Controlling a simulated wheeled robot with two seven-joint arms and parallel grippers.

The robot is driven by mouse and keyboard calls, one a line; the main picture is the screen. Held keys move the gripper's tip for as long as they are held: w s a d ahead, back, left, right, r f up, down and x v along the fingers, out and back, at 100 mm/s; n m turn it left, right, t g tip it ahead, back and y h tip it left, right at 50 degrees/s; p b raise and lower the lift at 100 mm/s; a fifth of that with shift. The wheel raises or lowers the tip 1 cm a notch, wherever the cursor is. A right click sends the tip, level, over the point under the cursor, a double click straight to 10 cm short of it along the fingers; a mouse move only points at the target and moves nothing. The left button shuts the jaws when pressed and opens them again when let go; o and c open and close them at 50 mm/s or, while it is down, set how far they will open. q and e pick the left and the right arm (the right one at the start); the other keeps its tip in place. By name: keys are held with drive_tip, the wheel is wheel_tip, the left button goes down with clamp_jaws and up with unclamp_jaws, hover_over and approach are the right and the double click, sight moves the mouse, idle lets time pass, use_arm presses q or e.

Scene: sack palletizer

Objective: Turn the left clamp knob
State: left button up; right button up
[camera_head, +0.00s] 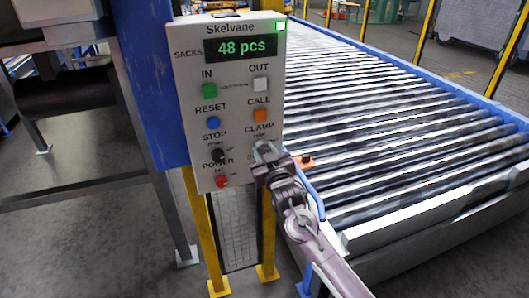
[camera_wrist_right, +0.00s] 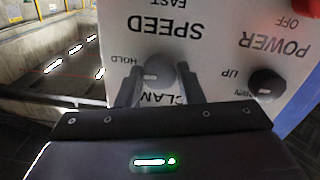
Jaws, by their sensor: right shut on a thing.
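A white control panel (camera_head: 187,110) faces me in the head view. Its CLAMP label (camera_head: 259,127) is at the lower right. My right gripper (camera_head: 263,150) reaches the panel just below that label and hides the knob there. In the right wrist view, which shows the panel upside down, a grey clamp knob (camera_wrist_right: 158,72) sits between the two fingers of my right gripper (camera_wrist_right: 160,82), which is shut on it. A HOLD mark is beside the knob, and the gripper covers part of the label. My left gripper is not in view.
A black knob (camera_head: 218,154) and a red button (camera_head: 221,181) are left of the gripper on the panel. An orange part (camera_head: 306,160) is close to my right wrist. A roller conveyor (camera_head: 390,130) with blue rails fills the right side. Yellow posts (camera_head: 268,235) stand below the panel.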

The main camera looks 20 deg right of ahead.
drive_tip(key=n, duration=0.4)
drive_tip(key=shift+n, duration=0.3)
drive_tip(key=n, duration=0.4)
drive_tip(key=shift+n+p, duration=0.3)
drive_tip(key=shift+p, duration=0.05)
drive_tip(key=n, duration=0.4)
drive_tip(key=shift+d+n, duration=0.1)
drive_tip(key=shift+n, duration=0.2)
drive_tip(key=shift+n+y, duration=0.3)
drive_tip(key=shift+n, duration=1.7)
drive_tip(key=o, duration=1)
